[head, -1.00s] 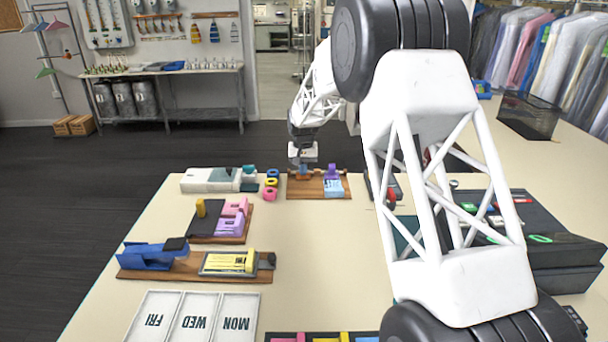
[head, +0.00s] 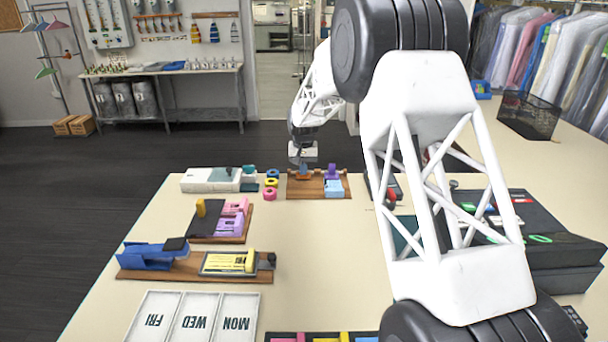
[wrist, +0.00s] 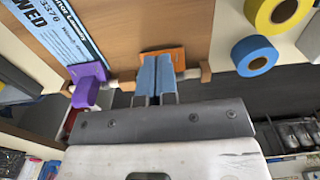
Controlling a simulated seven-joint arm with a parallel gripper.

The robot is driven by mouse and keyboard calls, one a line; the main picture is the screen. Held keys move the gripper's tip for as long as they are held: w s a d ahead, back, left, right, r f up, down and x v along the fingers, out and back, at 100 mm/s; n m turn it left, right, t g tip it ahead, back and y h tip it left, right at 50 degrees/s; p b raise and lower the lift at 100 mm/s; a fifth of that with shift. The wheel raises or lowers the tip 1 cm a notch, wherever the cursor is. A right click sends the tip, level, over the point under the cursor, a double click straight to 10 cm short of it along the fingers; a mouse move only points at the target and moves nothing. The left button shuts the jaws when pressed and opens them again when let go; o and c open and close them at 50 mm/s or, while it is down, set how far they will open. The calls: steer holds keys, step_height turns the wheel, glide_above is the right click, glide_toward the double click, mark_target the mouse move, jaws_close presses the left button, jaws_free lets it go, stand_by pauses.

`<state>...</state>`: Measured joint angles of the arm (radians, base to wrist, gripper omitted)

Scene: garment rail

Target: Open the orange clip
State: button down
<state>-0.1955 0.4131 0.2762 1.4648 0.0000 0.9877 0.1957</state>
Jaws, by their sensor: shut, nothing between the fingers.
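The orange clip (wrist: 176,55) is on a white rod at the edge of a wooden board (wrist: 130,30) in the wrist view. It also shows at the far end of the table in the head view (head: 304,177). My gripper (wrist: 157,62) has blue fingertips, shut together with nothing between them. They overlap the middle of the orange clip and hide part of it. I cannot tell whether they touch it, or whether the clip is open. In the head view my gripper (head: 304,169) points down at the clip.
A purple clip (wrist: 86,84) sits on the same rod, left of the orange clip in the wrist view, beside a blue WED ticket (wrist: 60,25). Yellow (wrist: 277,14) and blue (wrist: 254,56) tape rolls lie to the right. The middle of the table (head: 310,265) is clear.

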steer(key=shift+w, duration=0.5)
steer(key=shift+w+d+f, duration=0.1)
steer(key=shift+w+f, duration=0.15)
steer(key=shift+w, duration=0.25)
steer(key=shift+w+f, duration=0.25)
steer(key=shift+w, duration=0.65)
steer(key=shift+f, duration=0.15)
steer(key=shift+w+r, duration=0.1)
steer(key=shift+r, duration=0.9)
step_height(320, 180, up, 8)
steer(key=w, duration=0.1)
steer(key=shift+w+r, duration=0.15)
